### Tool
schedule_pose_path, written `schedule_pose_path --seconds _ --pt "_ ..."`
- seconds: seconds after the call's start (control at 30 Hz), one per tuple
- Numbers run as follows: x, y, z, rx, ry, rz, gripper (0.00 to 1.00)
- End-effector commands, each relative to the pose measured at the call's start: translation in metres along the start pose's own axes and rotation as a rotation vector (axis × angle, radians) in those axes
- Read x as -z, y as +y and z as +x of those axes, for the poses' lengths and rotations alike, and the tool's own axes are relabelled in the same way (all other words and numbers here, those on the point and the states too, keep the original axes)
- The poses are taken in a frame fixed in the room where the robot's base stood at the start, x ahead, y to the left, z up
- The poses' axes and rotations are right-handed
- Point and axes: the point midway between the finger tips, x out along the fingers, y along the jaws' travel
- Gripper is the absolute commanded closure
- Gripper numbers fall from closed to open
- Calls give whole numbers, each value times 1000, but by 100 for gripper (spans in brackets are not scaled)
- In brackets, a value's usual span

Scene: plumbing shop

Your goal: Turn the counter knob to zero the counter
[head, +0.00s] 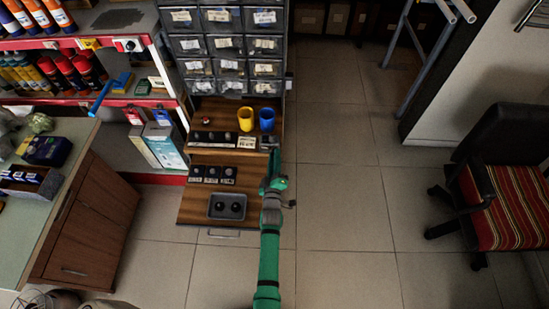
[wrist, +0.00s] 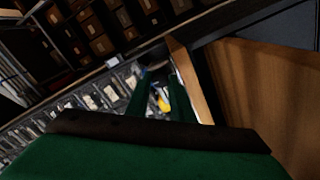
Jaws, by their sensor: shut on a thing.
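My green gripper (head: 273,157) is at the right edge of the wooden unit in the head view, with its fingers pointing toward the upper shelf. In the wrist view my gripper (wrist: 161,84) has its two green fingers close together around something too small and dark to make out. A small grey device (head: 268,142), which looks like the counter, sits at the right end of the upper shelf, just beyond the fingertips. Its knob is not clearly visible; the fingers cover that spot, and they appear shut on it.
A yellow cup (head: 245,119) and a blue cup (head: 267,119) stand on the upper shelf, behind the device. A grey tray (head: 227,206) with two dark round things lies on the lower board. Drawer cabinets (head: 226,45) rise behind. The tiled floor to the right is clear up to a chair (head: 515,190).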

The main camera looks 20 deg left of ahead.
Motion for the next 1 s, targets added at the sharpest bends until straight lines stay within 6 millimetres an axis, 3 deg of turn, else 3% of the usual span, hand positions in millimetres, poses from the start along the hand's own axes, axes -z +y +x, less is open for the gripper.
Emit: schedule_pose_path --seconds 0.37,1.0 --pt "0 0 1 0 1 214 100" --pt "0 1 1 -1 1 821 100"
